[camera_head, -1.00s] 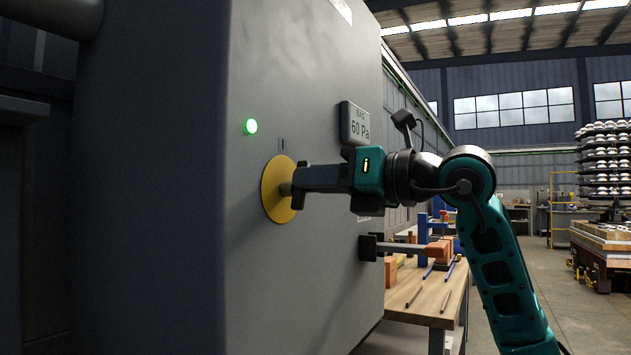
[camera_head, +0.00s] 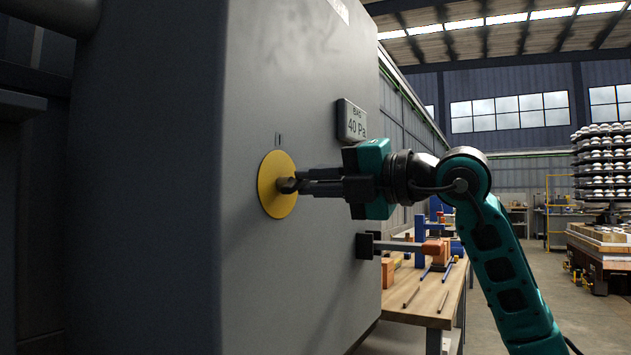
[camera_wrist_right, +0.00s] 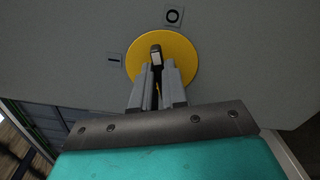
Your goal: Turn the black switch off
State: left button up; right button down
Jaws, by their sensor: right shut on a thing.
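The black switch (camera_head: 285,185) is a small dark knob on a round yellow disc (camera_head: 272,203) on the face of a large grey cabinet. My right gripper (camera_head: 300,182) reaches it from the right, its two fingers shut on the knob. The right wrist view shows the knob's pale end (camera_wrist_right: 156,54) at the fingertips over the yellow disc (camera_wrist_right: 187,57). There a ring mark (camera_wrist_right: 173,16) lies beyond the disc at top and a bar mark (camera_wrist_right: 114,59) at its left. The knob points up the picture, slightly left of the ring mark. My left gripper is not in view.
A small display (camera_head: 352,121) reading 40 Pa is fixed to the grey cabinet (camera_head: 290,280), close above my right gripper. A handle (camera_head: 398,246) juts out below. A wooden workbench (camera_head: 425,300) with tools stands behind. Insulator stacks (camera_head: 600,165) stand far right.

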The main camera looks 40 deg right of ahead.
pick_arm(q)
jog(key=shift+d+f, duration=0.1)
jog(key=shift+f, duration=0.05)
pick_arm(e)
jog(key=shift+f+m, duration=0.15)
jog(key=shift+m, duration=0.85)
jog(key=shift+f+m, duration=0.1)
jog(key=shift+m, duration=0.9)
jog(key=c, duration=1.2)
grip_release()
jog(key=shift+o, duration=0.2)
pick_arm(q)
jog(key=b, duration=0.1)
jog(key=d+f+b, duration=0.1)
jog(key=b, duration=0.1)
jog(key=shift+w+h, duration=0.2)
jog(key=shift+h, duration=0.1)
pick_arm(e)
jog(key=v, duration=1.3)
